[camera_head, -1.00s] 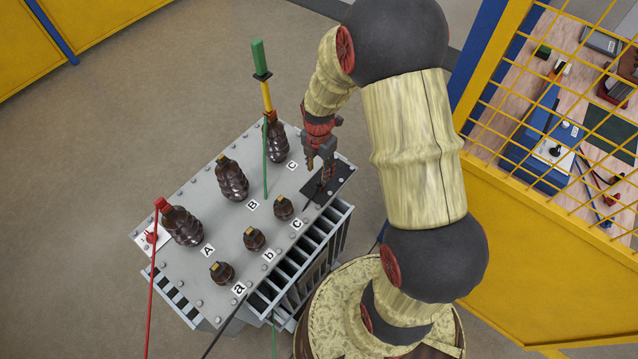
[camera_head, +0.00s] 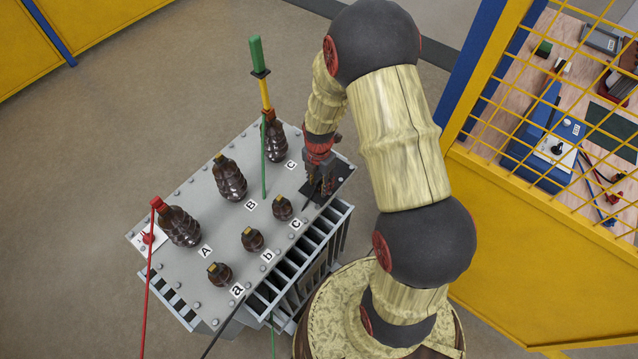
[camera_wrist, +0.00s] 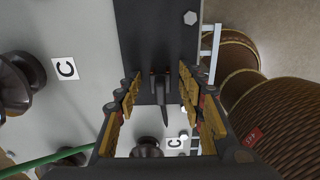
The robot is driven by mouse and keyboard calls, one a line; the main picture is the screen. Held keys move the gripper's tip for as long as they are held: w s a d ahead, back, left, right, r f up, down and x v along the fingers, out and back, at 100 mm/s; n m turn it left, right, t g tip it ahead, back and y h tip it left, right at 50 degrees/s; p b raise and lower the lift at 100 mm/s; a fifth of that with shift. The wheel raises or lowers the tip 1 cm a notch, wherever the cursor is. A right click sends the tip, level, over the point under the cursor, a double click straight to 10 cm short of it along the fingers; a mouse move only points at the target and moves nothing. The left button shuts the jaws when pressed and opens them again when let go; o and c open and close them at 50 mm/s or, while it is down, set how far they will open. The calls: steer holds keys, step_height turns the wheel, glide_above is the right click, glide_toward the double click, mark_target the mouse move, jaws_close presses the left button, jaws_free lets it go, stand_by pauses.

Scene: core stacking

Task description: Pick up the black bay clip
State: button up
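The black bay clip (camera_wrist: 160,88) shows in the wrist view as a dark narrow piece with a pointed end, in front of the black plate (camera_wrist: 155,35). My gripper (camera_wrist: 160,92) is open, with its two yellow-padded fingers on either side of the clip and a gap visible on both sides. In the head view, my gripper (camera_head: 319,190) points down over the black plate (camera_head: 341,178) at the right end of the grey transformer top. The clip is mostly hidden there by the gripper and is hard to separate from the plate.
Large brown insulators (camera_head: 230,178) and smaller ones (camera_head: 253,240) stand left of my gripper on the transformer top (camera_head: 200,250). A yellow mesh fence (camera_head: 560,215) is at right.

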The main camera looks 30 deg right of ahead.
steer(key=shift+c, duration=1.2)
jaws_close()
steer(key=shift+r, duration=0.15)
